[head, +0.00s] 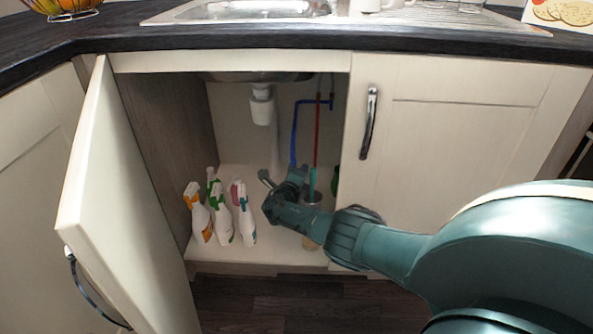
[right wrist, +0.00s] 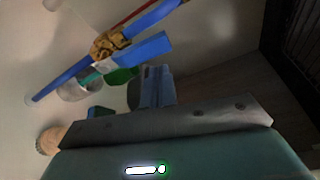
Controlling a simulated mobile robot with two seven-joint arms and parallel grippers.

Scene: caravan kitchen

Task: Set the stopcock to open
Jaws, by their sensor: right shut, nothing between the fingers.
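The stopcock (right wrist: 110,43) shows in the right wrist view as a brass body on a blue pipe (right wrist: 65,82). Its flat blue lever (right wrist: 141,50) sticks out beside the pipe at a shallow angle to it. In the head view the blue pipe (head: 294,130) runs down inside the open sink cupboard, and my right gripper and wrist hide the stopcock. My right gripper (head: 266,181) is inside the cupboard; its fingers (right wrist: 156,75) are shut and empty, just below the lever in the wrist picture. I cannot tell whether they touch it. My left gripper is out of view.
Several spray bottles (head: 221,215) stand on the cupboard floor left of my gripper. A red pipe (head: 318,130) runs beside the blue one, and a white drain (head: 262,106) hangs above. The open door (head: 115,190) bounds the left; the closed door (head: 460,150) is at right.

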